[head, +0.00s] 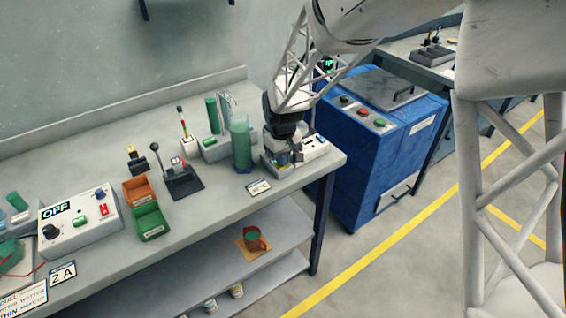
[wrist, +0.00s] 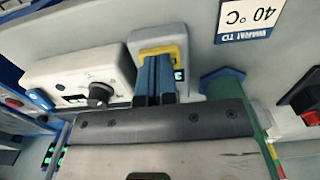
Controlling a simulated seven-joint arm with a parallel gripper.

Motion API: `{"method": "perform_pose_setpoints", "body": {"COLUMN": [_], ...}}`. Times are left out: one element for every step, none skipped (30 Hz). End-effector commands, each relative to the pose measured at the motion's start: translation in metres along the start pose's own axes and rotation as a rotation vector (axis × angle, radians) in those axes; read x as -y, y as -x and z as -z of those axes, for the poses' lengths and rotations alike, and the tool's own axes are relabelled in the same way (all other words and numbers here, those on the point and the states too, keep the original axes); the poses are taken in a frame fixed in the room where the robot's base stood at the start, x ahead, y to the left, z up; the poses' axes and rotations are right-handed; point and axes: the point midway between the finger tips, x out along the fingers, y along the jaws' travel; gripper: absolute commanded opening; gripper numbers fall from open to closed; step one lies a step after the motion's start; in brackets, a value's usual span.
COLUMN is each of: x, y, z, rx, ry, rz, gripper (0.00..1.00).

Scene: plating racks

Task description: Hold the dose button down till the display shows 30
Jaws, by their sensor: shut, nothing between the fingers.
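My gripper (head: 287,160) is at the right end of the bench, pointing down over a small pale unit (head: 270,165). In the wrist view its two blue fingers (wrist: 155,92) are shut together with nothing between them. The fingertips are at a yellow frame (wrist: 160,52) on top of that unit; I cannot tell whether they touch it. The dose button is not seen clearly, and the fingers cover the middle of the frame. A small dark panel with green marks (wrist: 179,75) shows beside the fingers, partly hidden, and no number can be read on it.
A white control box (wrist: 80,75) with a black knob stands close beside the fingers. A tall green cylinder (head: 241,146) stands close to my gripper's left. A "40 °C" card (head: 258,187) lies at the bench front. The blue cabinet (head: 380,145) stands right of the bench.

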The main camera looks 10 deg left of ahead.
Motion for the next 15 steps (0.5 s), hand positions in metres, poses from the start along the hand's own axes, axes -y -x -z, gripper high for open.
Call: {"method": "perform_pose_setpoints", "body": {"x": [0.000,0.000,0.000,0.000,0.000,0.000,0.000,0.000,0.000,0.000,0.000,0.000,0.000,0.000,0.000], "y": [0.001,0.002,0.003,0.005,0.007,0.010,0.012,0.015,0.018,0.021,0.023,0.026,0.029,0.031,0.035], "z": [0.000,0.000,0.000,0.000,0.000,0.000,0.000,0.000,0.000,0.000,0.000,0.000,0.000,0.000,0.000], "rx": [0.000,0.000,0.000,0.000,0.000,-0.001,-0.001,-0.002,-0.002,-0.002,-0.001,-0.001,-0.001,-0.001,-0.002], "ry": [0.000,0.000,0.000,0.000,0.000,0.000,0.000,0.000,0.000,0.000,0.000,0.000,0.000,0.000,0.000], "rz": [0.000,0.000,0.000,0.000,0.000,0.000,0.000,-0.001,-0.001,-0.001,0.000,0.000,0.000,0.000,-0.001], "gripper": [0.00,0.00,0.00,0.00,0.00,0.00,0.00,0.00,0.00,0.00,0.00,0.00,0.00,0.00,0.00]}}
